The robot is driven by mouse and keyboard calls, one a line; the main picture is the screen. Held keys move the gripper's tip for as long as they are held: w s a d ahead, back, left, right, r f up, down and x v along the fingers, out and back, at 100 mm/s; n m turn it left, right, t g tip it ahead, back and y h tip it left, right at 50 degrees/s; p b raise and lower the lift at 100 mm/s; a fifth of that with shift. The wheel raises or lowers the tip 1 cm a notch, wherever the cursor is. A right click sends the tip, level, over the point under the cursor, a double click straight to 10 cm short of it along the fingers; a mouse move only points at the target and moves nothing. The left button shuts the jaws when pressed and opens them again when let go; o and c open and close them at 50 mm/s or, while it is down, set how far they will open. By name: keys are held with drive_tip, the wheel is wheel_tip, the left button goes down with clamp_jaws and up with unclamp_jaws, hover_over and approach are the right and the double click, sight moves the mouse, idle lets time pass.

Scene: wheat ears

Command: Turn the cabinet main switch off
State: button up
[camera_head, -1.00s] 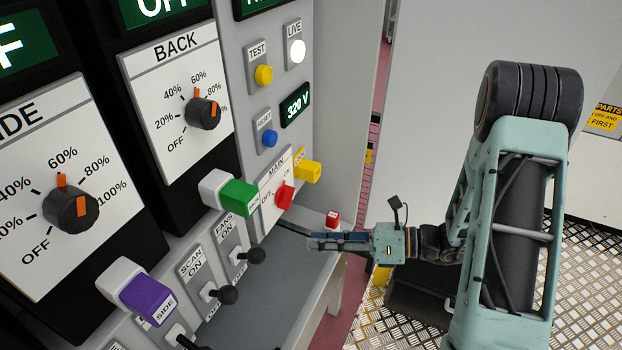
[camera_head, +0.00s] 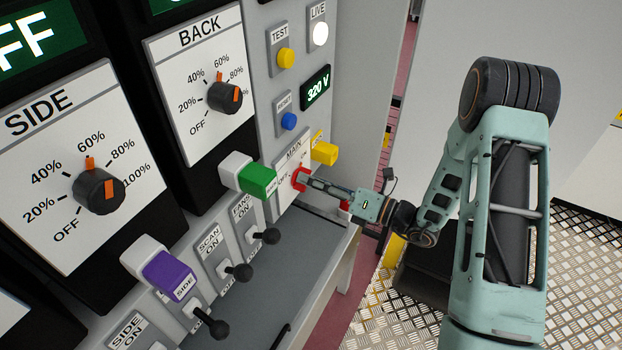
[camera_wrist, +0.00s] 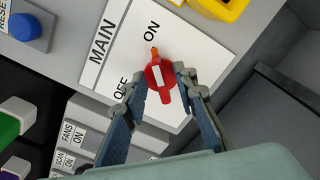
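The main switch is a red rotary knob (camera_wrist: 160,73) on a white plate marked MAIN (camera_wrist: 122,45), with ON and OFF labels. Its orange mark points toward ON in the wrist view. In the head view the red knob (camera_head: 299,178) is partly hidden by my fingers. My gripper (camera_wrist: 160,82) is at the knob, with one finger on each side of it. The fingers are parted about as wide as the knob; firm contact on both sides does not show. The cabinet display (camera_head: 316,88) reads 320 V and the LIVE lamp (camera_head: 320,34) is white.
Black toggle levers (camera_head: 267,236) stand below left.

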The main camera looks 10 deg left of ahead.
drive_tip(key=shift+a, duration=0.2)
clamp_jaws()
drive_tip(key=shift+w+f+n+b, duration=0.1)
drive_tip(key=shift+n+b, duration=0.25)
drive_tip(key=shift+n, duration=0.05)
drive_tip(key=n+b, duration=1)
drive_tip(key=n, duration=0.1)
drive_tip(key=n+b, duration=0.5)
drive_tip(key=shift+s+a+n, duration=0.1)
drive_tip(key=shift+s+n, duration=0.3)
drive_tip(key=shift+n, duration=0.3)
